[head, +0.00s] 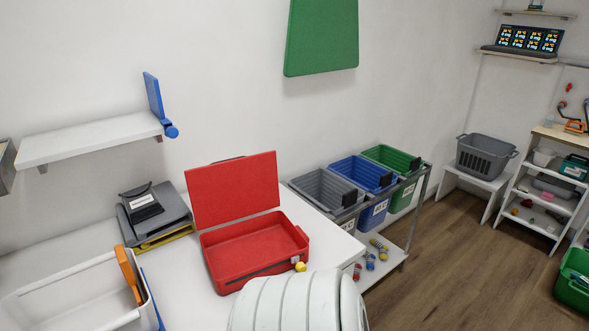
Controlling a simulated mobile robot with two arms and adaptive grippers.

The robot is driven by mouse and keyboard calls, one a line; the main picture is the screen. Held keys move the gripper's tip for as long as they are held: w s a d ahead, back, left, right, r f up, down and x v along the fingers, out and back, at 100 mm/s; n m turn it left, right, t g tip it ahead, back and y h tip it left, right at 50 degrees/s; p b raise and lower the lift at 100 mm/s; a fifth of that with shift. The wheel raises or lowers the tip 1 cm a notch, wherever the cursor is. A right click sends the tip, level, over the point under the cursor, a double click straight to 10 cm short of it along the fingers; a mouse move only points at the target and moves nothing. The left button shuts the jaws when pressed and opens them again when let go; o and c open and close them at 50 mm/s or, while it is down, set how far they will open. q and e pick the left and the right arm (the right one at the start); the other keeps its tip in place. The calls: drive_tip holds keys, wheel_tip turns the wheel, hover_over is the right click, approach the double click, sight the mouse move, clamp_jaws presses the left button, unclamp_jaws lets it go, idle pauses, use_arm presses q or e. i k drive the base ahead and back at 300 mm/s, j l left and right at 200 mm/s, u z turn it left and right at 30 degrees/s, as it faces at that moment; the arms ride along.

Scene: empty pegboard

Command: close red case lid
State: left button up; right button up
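The red case (258,252) sits on the white table with its lid (233,189) raised, leaning back and standing well open. The visible inside of the case looks empty and red. A grey strip runs along its front edge. A small yellow round thing (300,266) is at its front right corner; I cannot tell whether it touches the case. Neither of my grippers is in view.
A white bin (60,293) with an orange-handled thing (129,272) stands left of the case. A grey device (154,214) is behind left. A cart with grey (327,190), blue (362,174) and green (391,157) bins stands right. Bare table (178,262) shows left of the case.

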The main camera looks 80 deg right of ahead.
sight(223, 191)
drive_tip(key=z, duration=2)
drive_tip(key=l+z, duration=0.15)
drive_tip(key=z, duration=0.2)
drive_tip(key=l+z, duration=0.3)
drive_tip(key=i+j, duration=0.05)
drive_tip(key=j, duration=0.1)
